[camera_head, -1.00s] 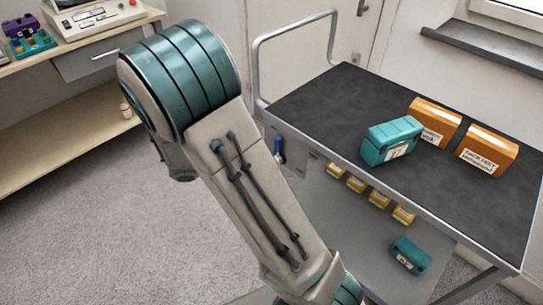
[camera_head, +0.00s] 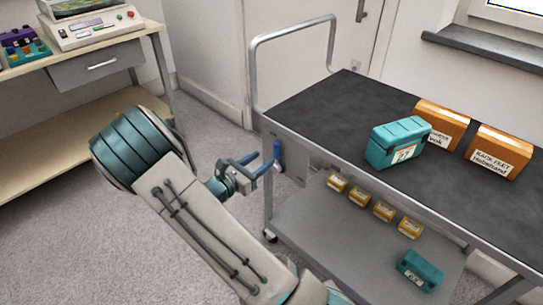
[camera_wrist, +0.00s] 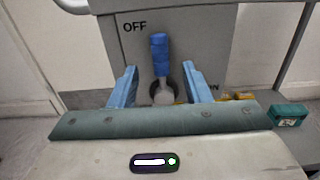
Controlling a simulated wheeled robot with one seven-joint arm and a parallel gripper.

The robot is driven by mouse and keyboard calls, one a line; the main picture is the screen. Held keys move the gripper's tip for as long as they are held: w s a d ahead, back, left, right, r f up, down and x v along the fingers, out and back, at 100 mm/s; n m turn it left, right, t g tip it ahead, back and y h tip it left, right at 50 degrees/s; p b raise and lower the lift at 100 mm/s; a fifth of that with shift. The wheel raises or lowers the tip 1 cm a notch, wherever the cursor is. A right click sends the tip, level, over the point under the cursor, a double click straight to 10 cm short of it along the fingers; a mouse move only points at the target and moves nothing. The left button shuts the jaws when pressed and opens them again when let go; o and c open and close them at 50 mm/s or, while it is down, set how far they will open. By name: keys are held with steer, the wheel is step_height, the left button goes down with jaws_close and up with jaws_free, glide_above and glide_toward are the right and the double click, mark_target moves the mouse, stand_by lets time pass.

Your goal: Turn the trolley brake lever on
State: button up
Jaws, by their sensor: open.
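The brake lever (camera_wrist: 159,52) has a blue handle on a grey stem and stands nearly upright on a grey plate (camera_wrist: 205,40) at the trolley's end. "OFF" is printed at the plate's upper left; "ON" at lower right is partly hidden by a finger. My gripper (camera_wrist: 159,68) is open, with one blue finger on each side of the lever and visible gaps to it. In the head view my gripper (camera_head: 258,172) is at the trolley's near left corner, next to the blue lever (camera_head: 277,151).
The trolley (camera_head: 330,112) has a dark top bearing a teal case (camera_head: 398,142) and orange boxes (camera_head: 442,122). Small yellow boxes (camera_head: 383,211) and another teal case (camera_head: 419,270) are on its lower shelf. A workbench (camera_head: 25,115) is at the left. Grey floor lies between.

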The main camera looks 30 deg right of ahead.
mark_target(275, 151)
steer(key=x, duration=0.5)
steer(key=shift+w+d+b, duration=0.1)
steer(key=shift+d+b, duration=0.25)
steer(key=shift+b, duration=0.05)
jaws_close()
steer(key=shift+a, duration=0.1)
